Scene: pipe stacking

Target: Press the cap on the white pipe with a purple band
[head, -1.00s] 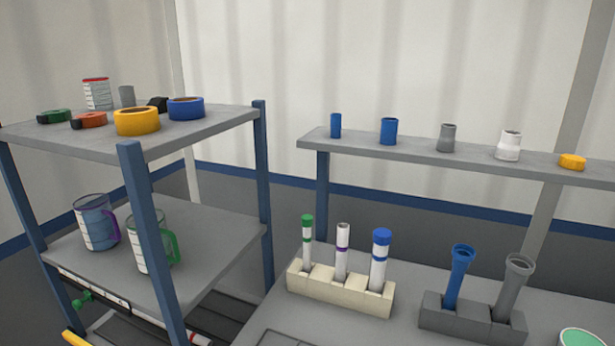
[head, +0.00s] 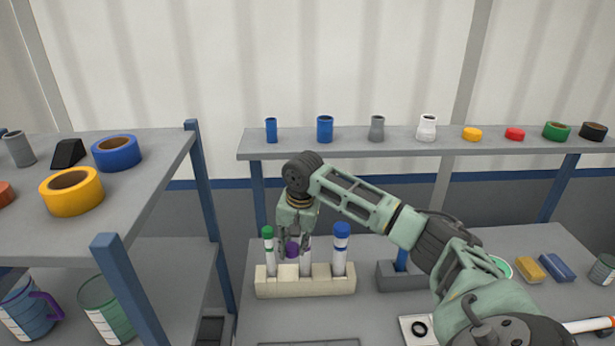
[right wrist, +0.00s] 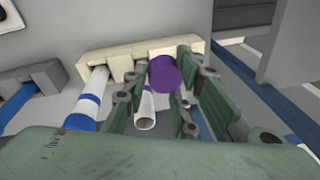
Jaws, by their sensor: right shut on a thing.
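In the head view my right gripper (head: 293,242) reaches down over the cream rack and is shut on a purple cap (head: 292,249). The purple cap also shows between the fingers in the right wrist view (right wrist: 165,74). The white pipe (head: 306,262) stands upright in the rack's middle slot, just right of the cap and partly behind the fingers. Its open end shows beside the cap in the right wrist view (right wrist: 145,122). The cap is apart from the pipe's mouth. My left gripper is not in view.
The cream rack (head: 305,288) also holds a green-capped pipe (head: 268,252) at left and a blue-capped pipe (head: 340,250) at right, both close to the gripper. A grey rack (head: 390,275) stands right of it. A shelf (head: 400,146) with several fittings runs behind.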

